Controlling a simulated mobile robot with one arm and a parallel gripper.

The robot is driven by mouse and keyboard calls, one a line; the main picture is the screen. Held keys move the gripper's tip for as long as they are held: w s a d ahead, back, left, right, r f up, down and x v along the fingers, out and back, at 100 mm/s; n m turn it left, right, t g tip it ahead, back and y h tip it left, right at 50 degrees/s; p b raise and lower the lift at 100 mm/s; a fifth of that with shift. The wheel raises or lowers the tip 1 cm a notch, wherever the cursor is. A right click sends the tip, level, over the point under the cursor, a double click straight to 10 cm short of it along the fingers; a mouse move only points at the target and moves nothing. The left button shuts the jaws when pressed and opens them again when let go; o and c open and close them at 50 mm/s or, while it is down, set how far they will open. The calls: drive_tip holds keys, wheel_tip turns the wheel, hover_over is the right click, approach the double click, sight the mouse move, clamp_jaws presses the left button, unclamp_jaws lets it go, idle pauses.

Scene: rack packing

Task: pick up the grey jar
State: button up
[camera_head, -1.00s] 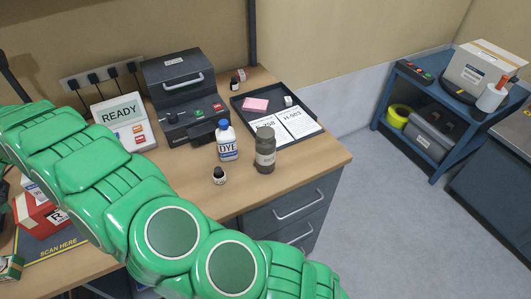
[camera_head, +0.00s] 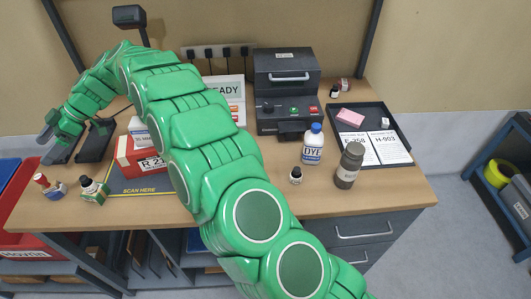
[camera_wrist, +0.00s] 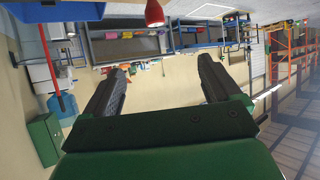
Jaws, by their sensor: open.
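The grey jar (camera_head: 350,165) stands upright on the wooden desk, near its front right part, with a dark grey lid and a pale label band. It is right of the white DYE bottle (camera_head: 313,145) with a blue cap. My gripper (camera_head: 57,148) is at the far left of the desk, well away from the jar. In the wrist view my gripper (camera_wrist: 166,82) has its two dark fingers wide apart with nothing between them. The jar does not show in the wrist view.
A small dark bottle (camera_head: 296,175) stands left of the jar. A black tray (camera_head: 398,137) with papers lies behind it at right. A dark machine (camera_head: 287,85) stands behind. A red-and-white box (camera_head: 137,158) and small bottles (camera_head: 93,188) are at left. Desk right of the jar is clear.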

wheel_tip(320, 180, up, 7)
drive_tip(key=w+d+m+t+y, duration=0.1)
drive_tip(key=w+d+m, duration=0.4)
drive_tip(key=d, duration=0.4)
drive_tip(key=w+d+m+t, duration=0.1)
drive_tip(key=w+d+m, duration=0.2)
drive_tip(key=w+d, duration=0.6)
drive_tip(key=w+d+m+t+y, duration=0.3)
drive_tip(key=d+m, duration=1.1)
drive_tip(key=d, duration=1.8)
drive_tip(key=s+d+m+t+h, duration=0.1)
drive_tip(key=s+d+m+t, duration=0.15)
drive_tip(key=d+m, duration=0.6)
drive_tip(key=s+d+m+t, duration=0.2)
drive_tip(key=s+d+m, duration=0.15)
drive_tip(key=d, duration=0.95)
drive_tip(key=s+d+m+t+h, duration=0.1)
drive_tip(key=s+d+m+t, duration=0.1)
drive_tip(key=s+d+m, duration=0.7)
drive_tip(key=s+d+m+t+h, duration=0.1)
drive_tip(key=s+d+m+t, duration=0.2)
drive_tip(key=s+d+m, duration=0.55)
drive_tip(key=n, duration=0.2)
approach(350, 164)
drive_tip(key=w+f, duration=0.4)
drive_tip(key=shift+s+x, duration=0.2)
drive_tip(key=shift+x, duration=3.65)
drive_tip(key=shift+a, duration=0.1)
drive_tip(key=c, duration=1.3)
